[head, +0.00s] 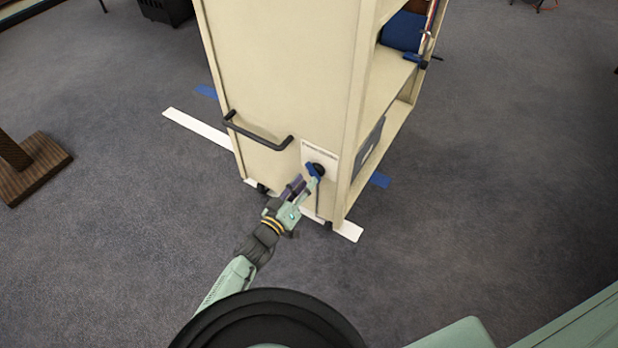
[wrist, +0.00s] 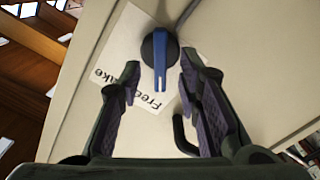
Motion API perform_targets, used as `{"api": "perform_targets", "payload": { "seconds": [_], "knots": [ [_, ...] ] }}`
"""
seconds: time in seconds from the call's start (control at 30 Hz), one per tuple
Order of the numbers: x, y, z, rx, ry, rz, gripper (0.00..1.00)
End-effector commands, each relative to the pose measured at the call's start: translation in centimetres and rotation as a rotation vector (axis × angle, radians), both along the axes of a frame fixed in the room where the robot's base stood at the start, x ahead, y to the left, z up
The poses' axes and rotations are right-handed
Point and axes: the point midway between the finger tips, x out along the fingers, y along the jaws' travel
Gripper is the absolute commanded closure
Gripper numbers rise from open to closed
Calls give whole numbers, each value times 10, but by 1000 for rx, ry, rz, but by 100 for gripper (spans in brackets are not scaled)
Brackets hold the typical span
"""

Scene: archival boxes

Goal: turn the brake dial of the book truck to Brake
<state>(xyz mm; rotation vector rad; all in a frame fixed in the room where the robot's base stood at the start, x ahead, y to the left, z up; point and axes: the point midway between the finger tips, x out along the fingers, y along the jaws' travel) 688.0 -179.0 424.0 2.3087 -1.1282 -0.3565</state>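The book truck (head: 275,80) is a tall cream shelf unit. Its brake dial (wrist: 148,47), a black round knob with a blue pointer (wrist: 160,65), is low on the end panel. The dial also shows in the head view (head: 319,168), partly covered by my gripper. In the wrist view the pointer's free end lies near the printed word "Free" (wrist: 150,99); part of the other word, ending in "ake" (wrist: 104,76), shows to the left. My gripper (wrist: 159,72) is open, with one finger on each side of the pointer and visible gaps. It also shows at the dial in the head view (head: 307,178).
A black handle (head: 258,138) sticks out from the end panel, left of the dial. White tape (head: 198,128) and blue tape (head: 380,180) mark the floor around the truck. A wooden base (head: 30,165) stands at the far left.

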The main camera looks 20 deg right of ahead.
Motion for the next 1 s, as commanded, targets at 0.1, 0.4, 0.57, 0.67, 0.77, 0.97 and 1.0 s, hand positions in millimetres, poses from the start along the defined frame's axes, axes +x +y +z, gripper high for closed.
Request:
{"api": "perform_targets", "payload": {
  "seconds": [0.1,0.4,0.57,0.67,0.77,0.97,1.0],
  "knots": [
    [9,-13,0,-1,-1,-3,68],
    [17,-21,0,0,0,1,68],
    [17,-21,0,0,0,1,70],
    [17,-21,0,0,0,1,76],
    [16,-21,0,0,0,0,83],
    [16,-21,0,0,0,0,96],
    [16,-21,0,0,0,0,99]
  ]
}}
